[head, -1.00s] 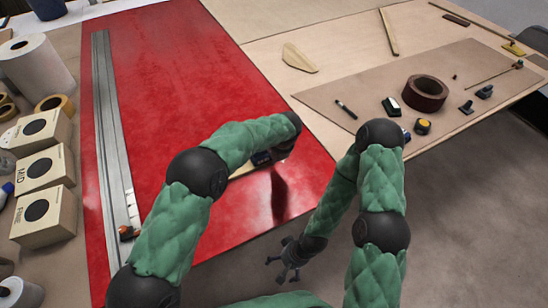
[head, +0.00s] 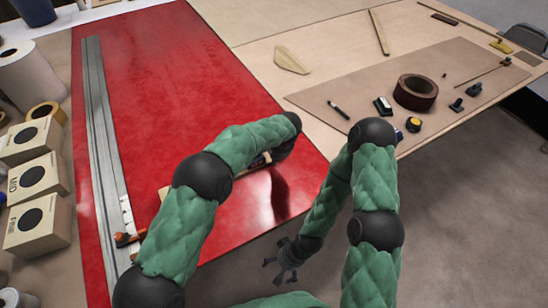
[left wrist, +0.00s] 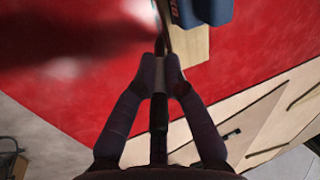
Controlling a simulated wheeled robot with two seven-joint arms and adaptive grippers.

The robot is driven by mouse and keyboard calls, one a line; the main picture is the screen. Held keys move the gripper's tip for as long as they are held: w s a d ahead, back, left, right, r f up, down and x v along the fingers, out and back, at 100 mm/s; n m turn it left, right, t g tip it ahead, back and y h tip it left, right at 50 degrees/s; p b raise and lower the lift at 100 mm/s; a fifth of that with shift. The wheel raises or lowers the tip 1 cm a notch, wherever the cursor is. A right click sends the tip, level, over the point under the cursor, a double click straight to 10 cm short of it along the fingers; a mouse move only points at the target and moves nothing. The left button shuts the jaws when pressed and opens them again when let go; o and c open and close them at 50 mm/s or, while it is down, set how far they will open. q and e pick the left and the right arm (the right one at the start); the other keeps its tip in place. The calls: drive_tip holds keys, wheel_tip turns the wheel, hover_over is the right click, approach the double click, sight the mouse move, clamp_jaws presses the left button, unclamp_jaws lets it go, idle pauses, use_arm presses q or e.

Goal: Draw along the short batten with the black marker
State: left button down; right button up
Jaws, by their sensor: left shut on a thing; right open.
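The short batten is a pale wooden strip (head: 256,188) on the red sheet near its front edge, mostly hidden by my left forearm in the head view. In the left wrist view the wood (left wrist: 194,48) carries blue blocks (left wrist: 213,10). My left gripper (left wrist: 160,72) is shut on a slim black stick, the black marker (left wrist: 159,108), beside the batten. I cannot tell whether its tip touches the sheet. My right gripper (head: 284,262) is open and empty, low over the floor in front of the table.
A long grey metal strip (head: 103,150) lies along the sheet's left side. Boxes (head: 38,178) and rolls stand farther left. On the brown board (head: 365,95) lie a dark pen-like item (head: 338,109), a tape roll (head: 415,91) and small tools. The sheet's middle is clear.

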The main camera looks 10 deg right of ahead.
use_arm(q)
drive_tip(key=shift+d, duration=0.1)
drive_tip(key=shift+w+d, duration=0.2)
drive_tip(key=shift+d, duration=0.35)
drive_tip(key=shift+d, duration=0.15)
drive_tip(key=shift+w+d+p, duration=0.15)
drive_tip(key=shift+d+p, duration=0.2)
drive_tip(key=shift+d, duration=0.25)
wheel_tip(320, 180, up, 13)
drive_tip(key=p, duration=0.8)
idle(0.6)
idle(0.7)
